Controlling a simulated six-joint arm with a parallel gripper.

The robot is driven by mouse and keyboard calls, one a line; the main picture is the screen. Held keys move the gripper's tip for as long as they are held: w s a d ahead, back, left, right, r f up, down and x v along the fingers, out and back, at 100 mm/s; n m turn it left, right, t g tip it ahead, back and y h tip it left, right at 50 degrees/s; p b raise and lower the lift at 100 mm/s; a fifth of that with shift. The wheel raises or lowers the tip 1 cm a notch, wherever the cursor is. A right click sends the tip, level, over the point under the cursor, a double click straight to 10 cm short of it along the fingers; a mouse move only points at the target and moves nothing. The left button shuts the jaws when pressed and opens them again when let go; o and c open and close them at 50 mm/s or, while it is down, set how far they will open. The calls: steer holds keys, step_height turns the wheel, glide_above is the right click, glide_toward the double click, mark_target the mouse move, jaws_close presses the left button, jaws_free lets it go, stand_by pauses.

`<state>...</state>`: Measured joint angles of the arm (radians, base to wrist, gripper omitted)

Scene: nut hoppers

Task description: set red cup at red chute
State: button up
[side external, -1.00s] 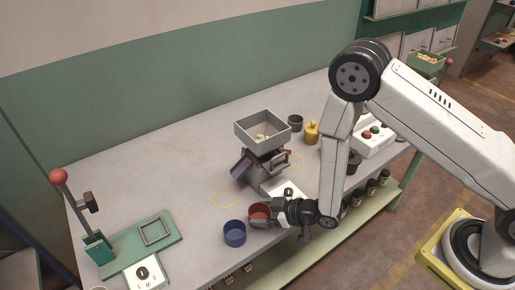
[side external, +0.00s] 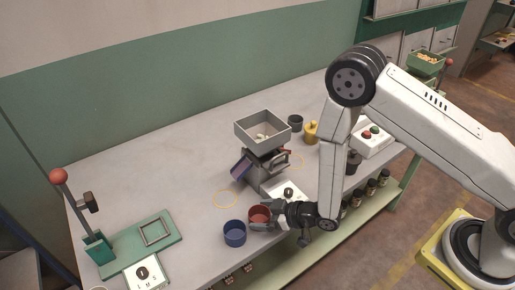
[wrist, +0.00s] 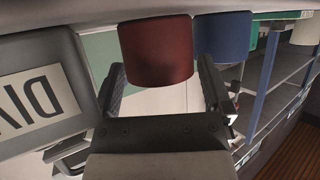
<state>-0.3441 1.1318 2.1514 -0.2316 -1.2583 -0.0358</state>
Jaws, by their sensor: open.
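The red cup (side external: 259,213) stands upright on the bench near its front edge, just right of the blue cup (side external: 235,233). My gripper (side external: 266,216) is low at the red cup, reaching in from the right, with its jaws open. In the wrist view the red cup (wrist: 156,50) lies ahead of and between the two spread fingers (wrist: 160,85); contact cannot be told. The red chute (side external: 284,153) shows only partly on the right side of the hopper (side external: 262,131), above a yellow ring (side external: 295,161) on the bench.
A blue-purple chute (side external: 241,166) faces another yellow ring (side external: 225,198) on the left. A control box (side external: 287,193) sits close behind my gripper. A dark cup (side external: 295,123) and a yellow bottle (side external: 311,132) stand behind the hopper. The bench's left-middle is clear.

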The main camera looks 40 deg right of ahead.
steer(key=v, duration=0.7)
steer(key=shift+s+r, duration=0.25)
steer(key=shift+d, duration=0.2)
stand_by(0.4)
steer(key=shift+w+d+r+h, duration=0.25)
steer(key=shift+w+h, duration=0.05)
steer(key=shift+w, duration=0.1)
steer(key=d+r+h, duration=0.1)
steer(key=w+d+r+m+g+h, duration=0.1)
steer(key=w+d+r, duration=0.1)
steer(key=d, duration=0.1)
steer(key=shift+w+m+g+h, duration=0.1)
steer(key=shift+m+g+h, duration=0.2)
steer(key=shift+h, duration=0.1)
steer(key=s+d+r+m+g+h, duration=0.3)
steer(key=s+d+r+m+g, duration=0.2)
steer(key=s+d+r, duration=0.3)
step_height(320, 180, up, 4)
steer(key=shift+s+d+f+g+h, duration=0.25)
steer(key=shift+s+d+g+h, duration=0.15)
steer(key=shift+d+g, duration=0.45)
steer(key=shift+w, duration=0.15)
